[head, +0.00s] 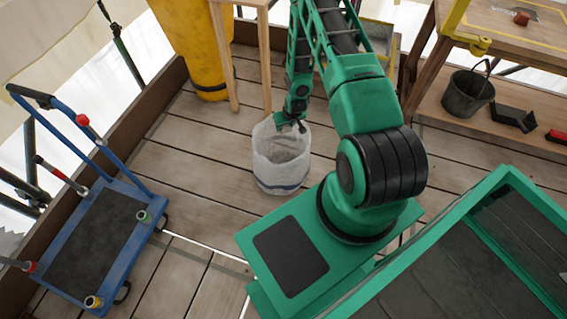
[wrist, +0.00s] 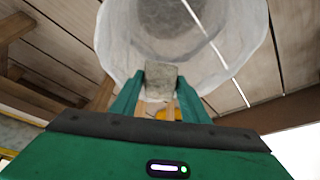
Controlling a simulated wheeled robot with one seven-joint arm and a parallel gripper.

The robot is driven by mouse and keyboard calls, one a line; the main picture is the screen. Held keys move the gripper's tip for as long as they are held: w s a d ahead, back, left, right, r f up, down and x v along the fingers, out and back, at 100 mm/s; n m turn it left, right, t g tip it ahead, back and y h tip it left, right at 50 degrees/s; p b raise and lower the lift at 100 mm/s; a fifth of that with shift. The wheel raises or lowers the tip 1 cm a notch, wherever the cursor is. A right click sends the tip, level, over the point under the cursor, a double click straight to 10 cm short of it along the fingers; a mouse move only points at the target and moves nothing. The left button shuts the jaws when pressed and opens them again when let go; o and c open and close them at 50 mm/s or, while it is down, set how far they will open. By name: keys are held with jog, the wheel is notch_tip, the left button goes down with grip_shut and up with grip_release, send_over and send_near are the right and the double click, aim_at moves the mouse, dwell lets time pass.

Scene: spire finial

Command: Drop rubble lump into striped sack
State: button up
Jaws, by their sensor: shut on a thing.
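The striped sack (head: 281,160) is a white, open-topped bag with a dark blue band near its base, standing upright on the plank floor. My gripper (head: 291,127) is at the sack's back rim in the head view, pointing down. In the wrist view my gripper (wrist: 161,93) is shut on the rubble lump (wrist: 160,74), a grey, rough block between the fingertips. The lump shows against the mouth and inside of the sack (wrist: 235,45). I cannot tell how far it is below or above the rim. The lump is not clear in the head view.
A blue trolley (head: 95,235) stands at the left. A yellow cylinder (head: 198,45) and a wooden stand (head: 223,60) are behind the sack. At the right are a workbench (head: 505,35), a dark bucket (head: 467,95) and a black tray (head: 514,118). Floor left of the sack is clear.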

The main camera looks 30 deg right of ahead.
jog(key=o, duration=1.3)
jog(key=shift+r, duration=0.1)
jog(key=v, duration=1)
jog(key=shift+s+r, duration=0.1)
jog(key=shift+r, duration=0.15)
